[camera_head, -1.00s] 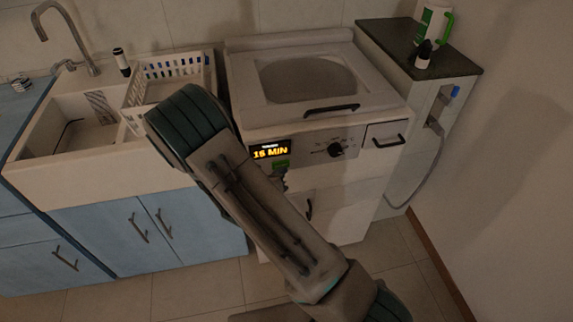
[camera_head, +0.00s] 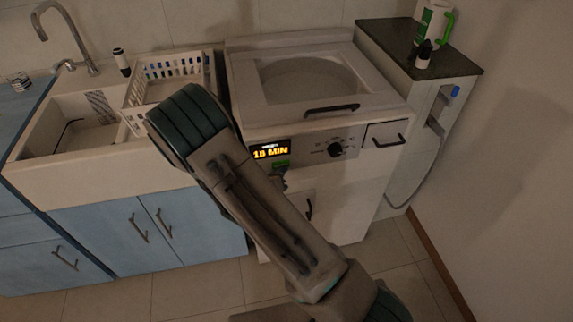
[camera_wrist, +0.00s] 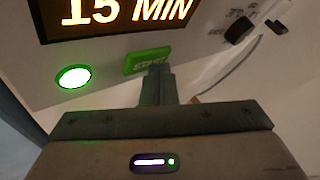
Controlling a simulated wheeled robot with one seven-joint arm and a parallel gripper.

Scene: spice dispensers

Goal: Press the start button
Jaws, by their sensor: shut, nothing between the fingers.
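The start button is a green rectangular button marked "START" (camera_wrist: 147,60) under the display in the wrist view. It shows small and green below the display in the head view (camera_head: 281,164). My gripper (camera_wrist: 158,70) is shut and empty, its fingertips at the button's lower edge and covering part of its front. They look in contact or very close; the exact gap cannot be told. The display (camera_wrist: 115,14) reads "15 MIN" in orange. A round green light (camera_wrist: 73,77) is lit left of the button. The top-lid washing machine (camera_head: 240,90) carries this panel.
A dark knob (camera_head: 335,150) and a drawer handle (camera_head: 388,141) are right of the display. A sink with a white basket (camera_head: 175,68) stands left. A dark-topped side cabinet (camera_head: 455,66) holds bottles at right. My forearm hides part of the machine's front.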

